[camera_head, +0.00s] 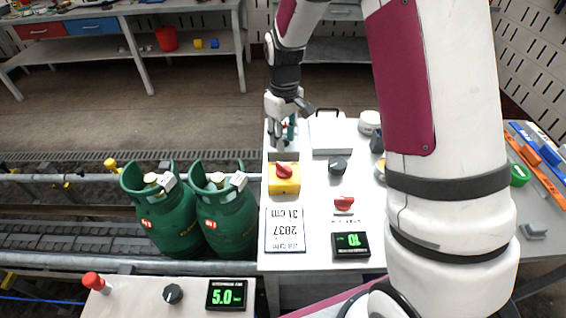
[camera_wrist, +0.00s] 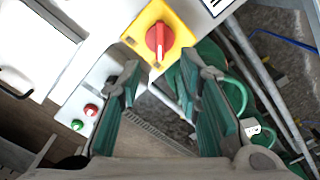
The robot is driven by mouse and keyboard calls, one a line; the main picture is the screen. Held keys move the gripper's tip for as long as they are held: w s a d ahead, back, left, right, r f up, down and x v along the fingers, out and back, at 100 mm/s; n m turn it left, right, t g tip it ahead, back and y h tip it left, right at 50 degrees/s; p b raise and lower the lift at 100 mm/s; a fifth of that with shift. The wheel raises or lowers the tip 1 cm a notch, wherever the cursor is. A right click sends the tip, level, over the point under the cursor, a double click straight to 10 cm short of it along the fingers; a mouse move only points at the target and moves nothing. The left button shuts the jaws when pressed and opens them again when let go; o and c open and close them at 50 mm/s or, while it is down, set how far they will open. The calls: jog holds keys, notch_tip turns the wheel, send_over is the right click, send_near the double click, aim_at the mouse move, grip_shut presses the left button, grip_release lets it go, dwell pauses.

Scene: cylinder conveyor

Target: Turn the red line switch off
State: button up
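A red rotary switch (camera_head: 284,171) on a yellow box (camera_head: 285,187) stands at the left edge of the white table. In the wrist view the red switch (camera_wrist: 158,41) on its yellow plate (camera_wrist: 180,35) is just ahead, between and beyond the fingertips. My gripper (camera_head: 282,140) is beside the far side of the yellow box; its teal fingers (camera_wrist: 160,68) are spread, with nothing between them. They look apart from the switch. A second red knob (camera_head: 343,204) sits nearer the "10" display (camera_head: 350,244). I cannot read the labels on either.
Two green gas cylinders (camera_head: 170,215) stand on the conveyor left of the table. A box with red and green buttons (camera_wrist: 84,116) lies by the left finger. A white case (camera_head: 333,135), a black knob (camera_head: 338,166) and a "2037" sign (camera_head: 285,229) are on the table.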

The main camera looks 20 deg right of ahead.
aim_at(284, 166)
notch_tip(284, 166, down, 11)
jog(key=shift+r+p, duration=0.1)
jog(key=shift+p, duration=0.35)
grip_shut()
